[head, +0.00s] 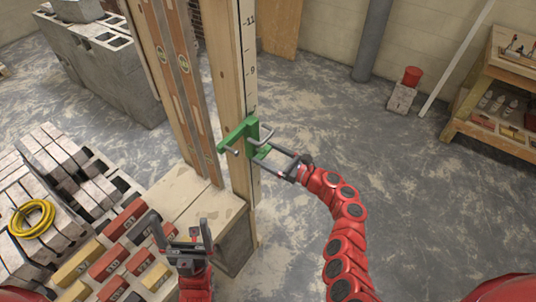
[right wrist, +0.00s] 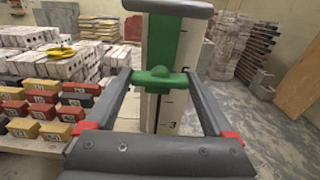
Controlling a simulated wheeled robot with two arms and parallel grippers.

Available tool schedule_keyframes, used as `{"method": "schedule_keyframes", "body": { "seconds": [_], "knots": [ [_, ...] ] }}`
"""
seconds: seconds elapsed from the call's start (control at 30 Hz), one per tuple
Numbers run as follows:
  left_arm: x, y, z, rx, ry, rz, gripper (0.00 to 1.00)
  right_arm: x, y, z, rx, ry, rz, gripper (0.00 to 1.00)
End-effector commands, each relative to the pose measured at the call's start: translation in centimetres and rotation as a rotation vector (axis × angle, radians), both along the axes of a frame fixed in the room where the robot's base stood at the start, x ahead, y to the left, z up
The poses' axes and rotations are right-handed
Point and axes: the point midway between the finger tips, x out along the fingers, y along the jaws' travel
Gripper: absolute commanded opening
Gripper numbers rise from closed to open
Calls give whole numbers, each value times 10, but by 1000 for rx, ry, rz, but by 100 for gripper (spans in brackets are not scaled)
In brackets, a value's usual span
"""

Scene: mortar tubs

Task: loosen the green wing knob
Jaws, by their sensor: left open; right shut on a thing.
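The green wing knob (right wrist: 160,78) spans the gap between my right gripper's fingertips (right wrist: 159,76) in the right wrist view, with a wing against each finger. In the head view, my right gripper (head: 266,144) is at the green bracket (head: 236,133) on the upright wooden post, shut on the knob. The fingers partly hide the knob there. The post's face (right wrist: 166,112) has a number scale and shows behind the knob. My left gripper (head: 180,228) is open and empty, low in front of the post, above the bricks and block.
Coloured bricks (head: 110,262) and grey blocks (head: 45,160) with a yellow hose coil (head: 32,219) lie at the left. A wooden shelf (head: 500,75) stands at the far right. The floor right of the post is mostly clear.

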Motion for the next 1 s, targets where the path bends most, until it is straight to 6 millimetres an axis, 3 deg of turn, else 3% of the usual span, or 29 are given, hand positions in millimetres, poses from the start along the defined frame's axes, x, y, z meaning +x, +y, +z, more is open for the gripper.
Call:
{"method": "schedule_keyframes", "body": {
  "seconds": [0.37,1.0],
  "knots": [
    [0,0,-25,0,0,0,100,-1,1,-5,-105,-148,1,32],
    [0,0,-105,0,0,0,100,-1,1,-8,-461,-636,-2,32]
  ]
}}
